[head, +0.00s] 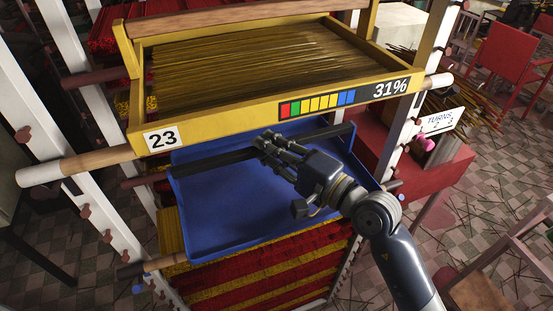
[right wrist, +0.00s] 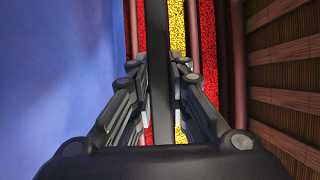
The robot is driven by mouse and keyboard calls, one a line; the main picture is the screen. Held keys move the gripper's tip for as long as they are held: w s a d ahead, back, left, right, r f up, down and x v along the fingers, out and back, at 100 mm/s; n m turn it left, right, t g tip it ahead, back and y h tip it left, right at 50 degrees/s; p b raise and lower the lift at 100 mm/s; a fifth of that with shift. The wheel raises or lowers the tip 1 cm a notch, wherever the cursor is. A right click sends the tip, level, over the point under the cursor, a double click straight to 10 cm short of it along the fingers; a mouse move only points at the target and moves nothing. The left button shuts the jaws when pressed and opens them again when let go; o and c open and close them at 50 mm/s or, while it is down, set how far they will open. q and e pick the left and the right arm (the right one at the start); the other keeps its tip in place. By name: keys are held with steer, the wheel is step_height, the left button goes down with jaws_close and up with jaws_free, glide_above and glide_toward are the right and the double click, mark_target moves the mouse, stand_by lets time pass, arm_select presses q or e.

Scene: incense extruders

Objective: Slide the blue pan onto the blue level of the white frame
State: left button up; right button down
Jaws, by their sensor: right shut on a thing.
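The blue pan (head: 235,205) is in the middle of the head view, under the yellow tray and between the posts of the white frame (head: 75,125). It looks tilted. A dark bar (head: 215,160) runs across the pan's far part. My right gripper (head: 265,143) is shut on this bar, reaching over the pan from the right. In the right wrist view the bar (right wrist: 158,35) runs between the fingers, with the pan's blue surface (right wrist: 60,80) at left. A small blue mark (head: 138,289) shows low on the frame's left side. My left gripper is not in view.
A yellow tray (head: 145,140) of incense sticks, marked 23 and 31%, sits just above the pan on wooden rods. Red and yellow incense layers (head: 260,265) lie below it. A red table (head: 435,170) stands at right, with tiled floor and red chairs (head: 510,60) beyond.

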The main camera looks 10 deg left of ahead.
mark_target(267, 170)
steer(key=shift+w+a+r, duration=0.15)
steer(key=shift+w+a, duration=0.45)
steer(key=shift+w, duration=0.25)
steer(key=shift+w+a+f+b, duration=0.1)
steer(key=shift+w+f+b, duration=0.05)
steer(key=shift+f+b, duration=1.15)
steer(key=shift+b, duration=0.05)
steer(key=c, duration=1.5)
jaws_free()
steer(key=shift+o, duration=0.2)
steer(key=o, duration=0.3)
steer(key=shift+f, duration=0.2)
steer(key=shift+o, duration=0.2)
